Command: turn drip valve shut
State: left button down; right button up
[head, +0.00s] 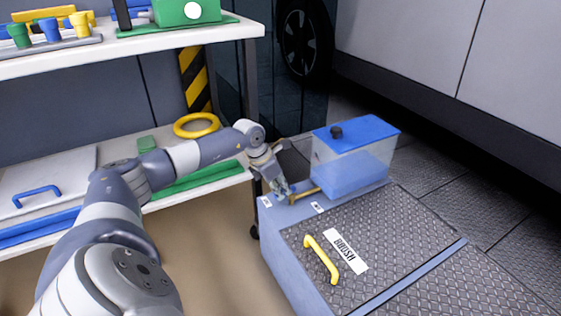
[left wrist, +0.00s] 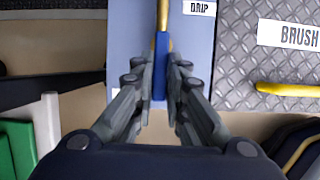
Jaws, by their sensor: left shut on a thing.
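My left gripper (head: 283,192) reaches the back left corner of the blue-grey cabinet top. In the left wrist view its fingers (left wrist: 160,85) are shut on the blue drip valve handle (left wrist: 161,62), one finger on each side. The handle points back toward my palm, in line with the brass pipe (left wrist: 163,15). In the head view the brass pipe (head: 305,193) runs from the clear coolant tank (head: 350,172) to the gripper, which mostly hides the valve. A DRIP label (left wrist: 199,8) is beside the pipe. My right gripper is not in view.
A checkered-plate lid marked BRUSH (head: 345,251) with a yellow handle (head: 321,259) covers the cabinet top. A shelf rack (head: 235,37) stands left, with a yellow ring (head: 196,125) on its lower shelf. Bare floor (head: 215,245) lies between rack and cabinet.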

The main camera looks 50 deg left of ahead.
pick_arm(q)
jog(key=c, duration=1.6)
grip_release()
jog(key=v, duration=1.2)
